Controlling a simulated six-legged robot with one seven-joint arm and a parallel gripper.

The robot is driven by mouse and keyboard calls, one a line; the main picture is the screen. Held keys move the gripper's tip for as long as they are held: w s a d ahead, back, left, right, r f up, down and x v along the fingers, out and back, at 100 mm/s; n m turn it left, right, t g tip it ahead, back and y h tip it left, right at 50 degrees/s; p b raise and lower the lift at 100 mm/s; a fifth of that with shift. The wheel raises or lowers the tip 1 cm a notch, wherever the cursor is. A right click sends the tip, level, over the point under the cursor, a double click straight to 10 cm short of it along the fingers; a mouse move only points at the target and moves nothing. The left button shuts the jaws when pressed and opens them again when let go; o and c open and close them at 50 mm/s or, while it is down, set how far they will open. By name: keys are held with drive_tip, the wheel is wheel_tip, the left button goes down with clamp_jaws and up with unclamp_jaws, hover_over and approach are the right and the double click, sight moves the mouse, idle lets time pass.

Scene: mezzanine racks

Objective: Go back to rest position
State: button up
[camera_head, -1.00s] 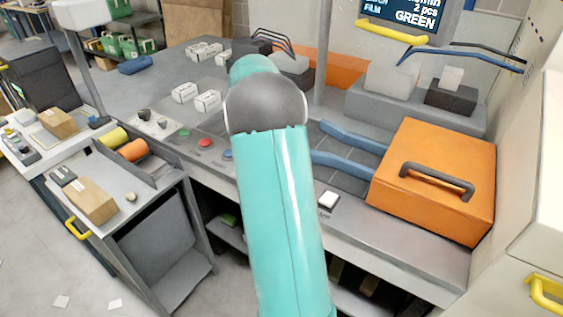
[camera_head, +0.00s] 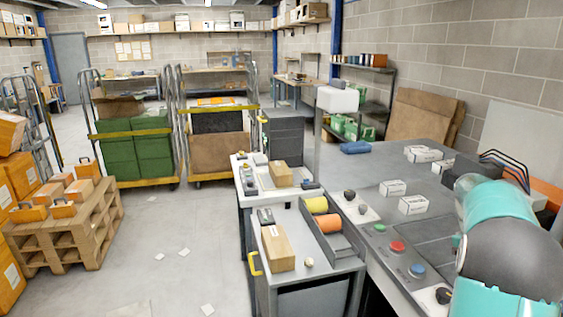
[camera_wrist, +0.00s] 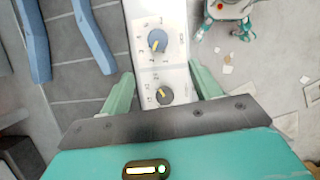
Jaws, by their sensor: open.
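My gripper (camera_wrist: 163,84) shows in the wrist view with its two green fingers apart and nothing held between them. Behind the gap lies a white control panel (camera_wrist: 172,66) with a blue knob (camera_wrist: 157,40) and a dark knob (camera_wrist: 165,94), each with a yellow pointer. I cannot tell how far the fingers are from the panel. In the head view only my teal and grey arm shows at the lower right, over the grey workbench (camera_head: 375,168). My gripper is hidden there.
Red (camera_head: 397,246), green and blue buttons line the bench front. White boxes (camera_head: 413,205) stand on the bench. A cart (camera_head: 340,266) with orange and yellow rolls stands beside it. Open floor (camera_head: 190,235) lies left, before a wooden pallet (camera_head: 75,235) and roll cages (camera_head: 135,182).

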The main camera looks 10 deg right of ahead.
drive_tip(key=s+a+r+t+h, duration=0.1)
drive_tip(key=a+r+t, duration=0.25)
drive_tip(key=a, duration=0.75)
drive_tip(key=s+a+r+t, duration=0.15)
drive_tip(key=a+r, duration=0.35)
drive_tip(key=a, duration=0.6)
drive_tip(key=s+a+f+m+t+y, duration=0.1)
drive_tip(key=s+a+t, duration=0.1)
drive_tip(key=s+a, duration=0.3)
drive_tip(key=s+a+f+m+t, duration=0.1)
drive_tip(key=s+a+t, duration=0.2)
drive_tip(key=a, duration=1)
drive_tip(key=s, duration=0.3)
drive_tip(key=shift+y, duration=0.4)
